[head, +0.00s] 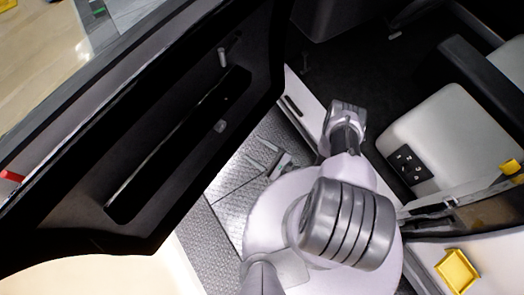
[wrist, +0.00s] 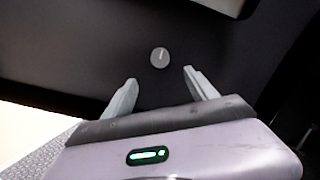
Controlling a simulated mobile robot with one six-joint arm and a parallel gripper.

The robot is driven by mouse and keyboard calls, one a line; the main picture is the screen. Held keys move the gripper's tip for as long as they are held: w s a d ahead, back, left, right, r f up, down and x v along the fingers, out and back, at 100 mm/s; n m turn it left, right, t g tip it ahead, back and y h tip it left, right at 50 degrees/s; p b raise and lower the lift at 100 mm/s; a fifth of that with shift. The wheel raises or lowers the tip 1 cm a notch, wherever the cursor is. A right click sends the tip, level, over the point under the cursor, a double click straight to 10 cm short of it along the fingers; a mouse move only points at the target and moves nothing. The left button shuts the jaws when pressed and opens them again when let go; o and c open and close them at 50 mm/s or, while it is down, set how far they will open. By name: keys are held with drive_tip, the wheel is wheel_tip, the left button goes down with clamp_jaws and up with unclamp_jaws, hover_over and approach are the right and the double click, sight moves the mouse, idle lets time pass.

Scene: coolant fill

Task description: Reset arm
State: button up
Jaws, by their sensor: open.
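My gripper (wrist: 160,92) is open and empty in the wrist view, its two grey fingers spread apart. Beyond the fingers is a dark panel with a small round grey knob (wrist: 160,57), and the fingers appear apart from it. In the head view, my arm rises in the middle, between the open car door and the car's interior. The pale fingers of my gripper (head: 262,156) show left of the arm, partly hidden by my own links.
The open black car door (head: 160,150) fills the left, with a small round knob (head: 221,126) on its inner panel. A light seat (head: 440,130) is at right. A yellow square piece (head: 457,270) is at lower right. Grey textured floor (head: 215,225) lies below the door.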

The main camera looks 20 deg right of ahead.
drive_tip(key=shift+v, duration=1.55)
